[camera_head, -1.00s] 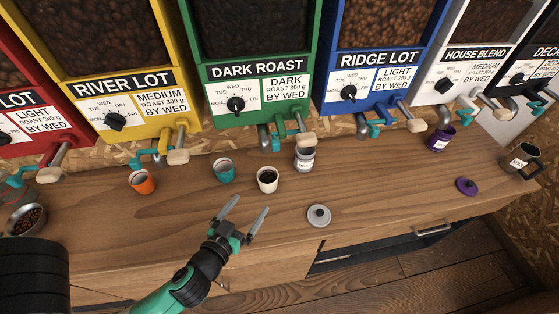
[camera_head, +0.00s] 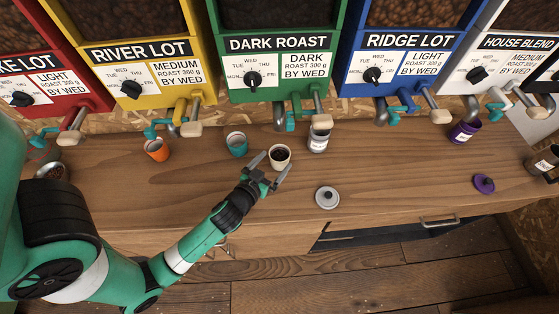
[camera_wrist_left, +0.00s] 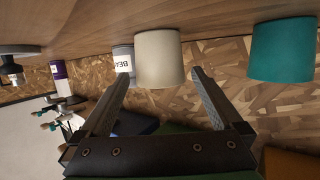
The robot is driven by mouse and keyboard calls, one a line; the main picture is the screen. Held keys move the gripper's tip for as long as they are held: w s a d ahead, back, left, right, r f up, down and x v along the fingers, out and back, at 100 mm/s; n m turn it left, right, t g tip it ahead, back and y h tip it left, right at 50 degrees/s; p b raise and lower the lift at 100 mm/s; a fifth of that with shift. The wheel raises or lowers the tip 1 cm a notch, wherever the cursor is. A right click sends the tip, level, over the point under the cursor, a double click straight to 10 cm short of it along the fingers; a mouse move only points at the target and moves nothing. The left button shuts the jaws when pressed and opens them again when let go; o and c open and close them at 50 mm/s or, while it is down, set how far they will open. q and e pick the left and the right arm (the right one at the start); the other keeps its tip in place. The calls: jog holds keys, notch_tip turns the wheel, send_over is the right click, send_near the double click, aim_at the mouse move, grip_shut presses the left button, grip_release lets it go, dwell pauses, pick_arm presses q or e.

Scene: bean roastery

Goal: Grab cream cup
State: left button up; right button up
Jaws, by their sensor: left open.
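The cream cup (camera_head: 280,155) stands upright on the wooden counter below the Dark Roast dispenser, with dark contents inside. My left gripper (camera_head: 270,174) is open, right at the near side of the cream cup. In the left wrist view the cream cup (camera_wrist_left: 158,58) sits ahead of the two spread fingers (camera_wrist_left: 158,90), close to their tips. I cannot tell whether the fingers touch it. My right gripper is in neither view.
A teal cup (camera_head: 237,144) stands left of the cream cup, and a labelled grey canister (camera_head: 318,141) stands close on its right. A grey lid (camera_head: 327,198) lies nearer the front edge. An orange cup (camera_head: 157,150) is further left. Dispenser spouts hang behind.

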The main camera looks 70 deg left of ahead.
pick_arm(q)
jog(key=x, duration=0.2)
jog(key=shift+w+a, duration=0.25)
jog(key=shift+w, duration=0.05)
jog(key=shift+c, duration=0.3)
jog(key=c, duration=1.4)
jog(key=shift+o, duration=0.2)
jog(key=shift+s+d+r+p, duration=0.15)
jog(key=shift+r+p, duration=0.4)
jog(key=shift+r, duration=0.55)
jog(key=shift+s+d+r+p, duration=0.15)
jog(key=shift+r+p, duration=0.4)
jog(key=shift+r, duration=0.55)
jog(key=s+d+r+p, duration=0.1)
jog(key=s+d+r, duration=0.2)
jog(key=s+r, duration=0.1)
jog(key=s+d+r+p, duration=0.1)
jog(key=s+d+r, duration=0.2)
jog(key=s, duration=0.4)
jog(key=shift+s+d+r, duration=0.25)
jog(key=shift+s+r, duration=0.1)
jog(key=shift+r, duration=0.45)
